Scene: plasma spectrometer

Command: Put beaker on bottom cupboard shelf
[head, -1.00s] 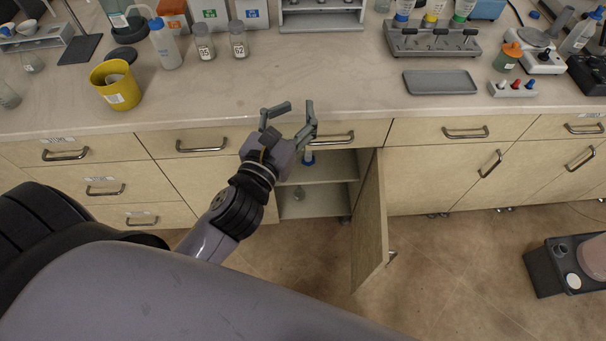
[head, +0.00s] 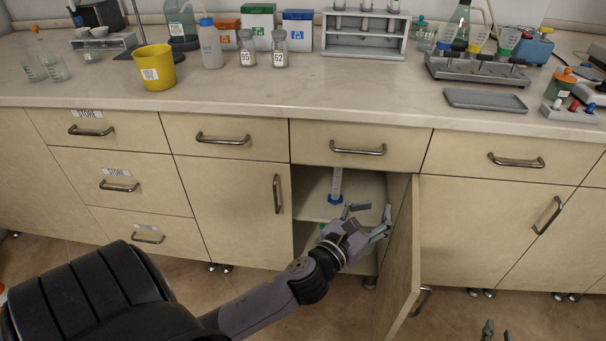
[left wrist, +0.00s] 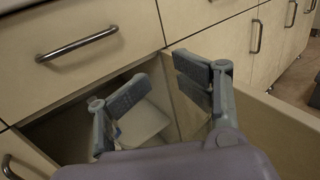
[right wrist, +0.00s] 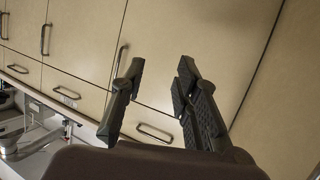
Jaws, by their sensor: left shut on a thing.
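The open cupboard (head: 308,190) is below the counter, with its door (head: 402,265) swung out to the right. A graduated cylinder with a blue base (head: 337,188) stands on its upper shelf (head: 312,208). My left gripper (head: 368,208) is in front of the cupboard opening, near the door. In the left wrist view, its fingers (left wrist: 160,80) stand apart at the opening, around the beaker, whose clear glass I cannot make out. The bottom shelf is mostly hidden behind my left arm. My right gripper (right wrist: 160,80) is open and empty, low in front of the cabinets.
The counter (head: 350,95) holds a yellow bucket (head: 154,72), a wash bottle (head: 211,45), labelled jars (head: 279,48), a rack (head: 365,35) and a grey tray (head: 486,100). The open door edge bounds the cupboard's right side. The floor in front is clear.

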